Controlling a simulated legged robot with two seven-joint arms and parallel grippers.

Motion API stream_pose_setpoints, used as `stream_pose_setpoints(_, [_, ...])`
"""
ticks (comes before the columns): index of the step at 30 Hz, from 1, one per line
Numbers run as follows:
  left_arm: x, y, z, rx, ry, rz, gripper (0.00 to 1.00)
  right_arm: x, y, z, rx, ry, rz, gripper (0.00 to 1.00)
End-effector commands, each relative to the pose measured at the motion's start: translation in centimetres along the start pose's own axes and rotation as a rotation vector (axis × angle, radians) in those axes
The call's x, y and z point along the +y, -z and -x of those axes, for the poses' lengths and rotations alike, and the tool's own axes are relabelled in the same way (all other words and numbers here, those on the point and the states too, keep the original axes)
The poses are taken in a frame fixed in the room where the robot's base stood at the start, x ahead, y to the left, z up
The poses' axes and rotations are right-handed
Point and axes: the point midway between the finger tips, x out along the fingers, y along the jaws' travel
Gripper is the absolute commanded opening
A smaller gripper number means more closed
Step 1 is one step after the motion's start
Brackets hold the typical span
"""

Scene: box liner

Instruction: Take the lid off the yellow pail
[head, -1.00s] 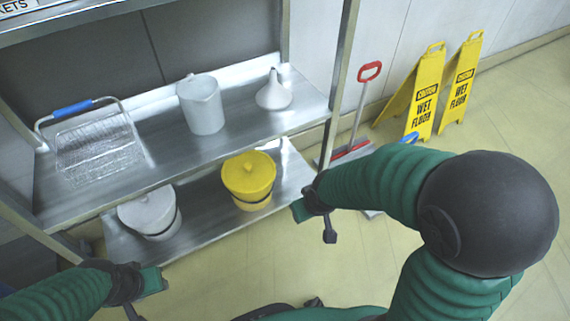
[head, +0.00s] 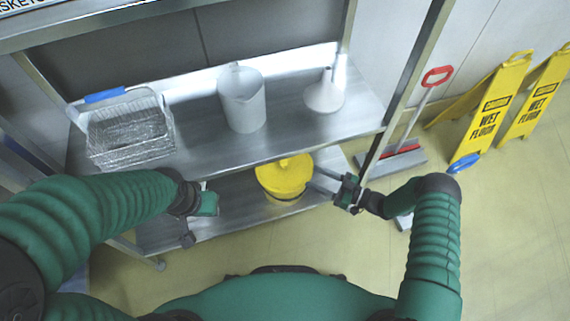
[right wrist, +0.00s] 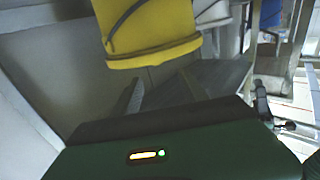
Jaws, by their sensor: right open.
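The yellow pail (head: 284,181) stands on the lower shelf with its round yellow lid on top. In the right wrist view the pail (right wrist: 150,25) fills the top middle, with its thin dark handle across its side. My right gripper (head: 316,180) is open at the pail's right side, its fingers pointing at it; whether they touch it I cannot tell. The fingers also show in the right wrist view (right wrist: 155,88), below the pail with nothing between them. My left gripper (head: 208,205) is left of the pail near the lower shelf's front; its jaws are not clear.
The upper shelf (head: 190,150) overhangs behind the pail and holds a wire basket (head: 130,130), a white pitcher (head: 242,100) and a white funnel (head: 324,95). A metal post (head: 400,95) stands close to my right gripper. Wet-floor signs (head: 495,105) stand at the right.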

Motion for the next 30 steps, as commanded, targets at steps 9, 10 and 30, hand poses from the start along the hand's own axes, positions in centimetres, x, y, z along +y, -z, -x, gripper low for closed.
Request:
stream_pose_setpoints(9, [0.0,-0.5,-2.1,0.000,0.000,0.000,0.36,0.1,-0.2,-6.9,-0.001,0.000,-0.001,0.50])
stream_pose_setpoints(10, [0.0,-0.5,-2.1,0.000,0.000,0.000,0.36,0.1,-0.2,-7.2,-0.001,0.000,-0.001,0.50])
stream_pose_setpoints(30, [0.0,-1.1,-4.7,0.000,0.000,0.000,0.36,0.8,0.2,-12.6,-0.003,-0.001,-0.001,0.38])
